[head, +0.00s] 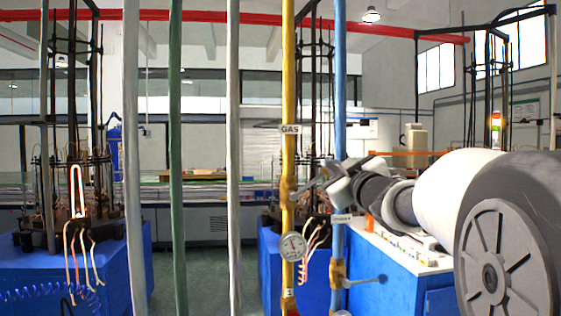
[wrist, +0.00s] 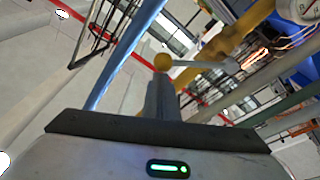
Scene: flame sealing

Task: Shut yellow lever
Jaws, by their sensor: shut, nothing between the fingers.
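The yellow GAS pipe (head: 289,90) stands upright near the middle of the head view. Its yellow valve body shows in the wrist view (wrist: 222,42). From it a grey lever (wrist: 200,64) reaches out sideways to a yellow ball knob (wrist: 162,62). In the head view the lever (head: 308,187) slants up and right from the pipe, and its outer end is largely hidden by my gripper (head: 330,180). My gripper is shut and empty, with its fingertips (wrist: 160,78) right by the knob; I cannot tell whether they touch it.
A blue pipe (head: 340,100) stands just right of the yellow one, with its own lever (head: 365,282) sticking out lower down. A round gauge (head: 293,246) hangs on the yellow pipe. White pipes (head: 233,150) and a green pipe (head: 176,150) stand to the left. Blue benches (head: 372,275) lie behind.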

